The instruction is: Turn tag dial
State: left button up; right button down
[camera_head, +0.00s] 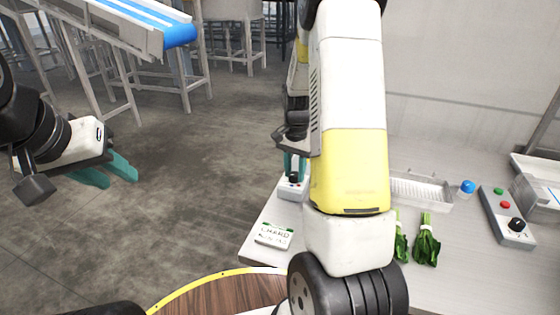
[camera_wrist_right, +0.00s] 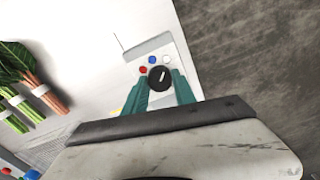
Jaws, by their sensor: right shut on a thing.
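The tag dial is a black knob with a white pointer line (camera_wrist_right: 160,77) on a small light box (camera_wrist_right: 174,52). Red, blue and white round spots sit beside it. In the wrist view the pointer slants to the upper right. My right gripper (camera_wrist_right: 160,84) has its teal fingers on either side of the knob, shut on it. In the head view the box (camera_head: 291,192) stands at the counter's left edge, with the right fingers above it, partly hidden by my arm. My left gripper (camera_head: 121,180) is open and empty over the floor at left.
Leafy bunches (camera_head: 427,242), a perforated tray (camera_head: 420,190), a blue-capped item (camera_head: 467,187) and another control box (camera_head: 508,217) stand to the right. A blue-belted conveyor (camera_head: 180,35) is behind left.

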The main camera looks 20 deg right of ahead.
jog(key=shift+n, duration=0.3)
jog(key=n, duration=0.3)
jog(key=shift+n, duration=2.5)
jog(key=c, duration=1)
grip_release()
jog(key=shift+r, duration=0.15)
